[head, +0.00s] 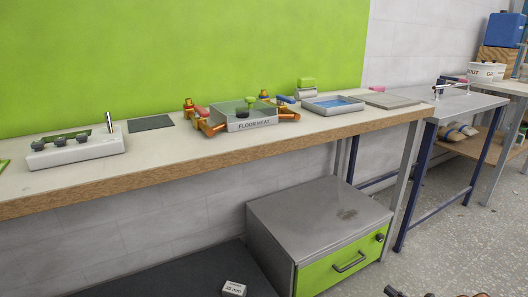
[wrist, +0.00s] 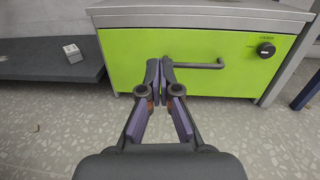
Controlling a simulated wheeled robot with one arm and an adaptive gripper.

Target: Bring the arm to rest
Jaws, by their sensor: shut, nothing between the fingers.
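My gripper (wrist: 160,82) shows in the wrist view with its two fingers together and nothing between them. It points at the green drawer front (wrist: 120,65) of a grey cabinet. The fingertips overlap the drawer front in the picture, just left of the handle bar (wrist: 205,65); I cannot tell whether they touch it. In the head view the same grey cabinet (head: 300,215) stands on the floor under the bench, and its green drawer (head: 325,272) looks shut. Only a small dark part of my arm may show at the bottom edge there.
A wooden-edged bench (head: 190,168) runs above the cabinet, with a floor heat manifold box (head: 250,124), a blue tray (head: 333,105) and a tap block (head: 75,150) on it. A dark low shelf (wrist: 45,65) with a small white box (wrist: 72,53) lies left of the cabinet. Speckled floor (wrist: 270,140) is clear in front.

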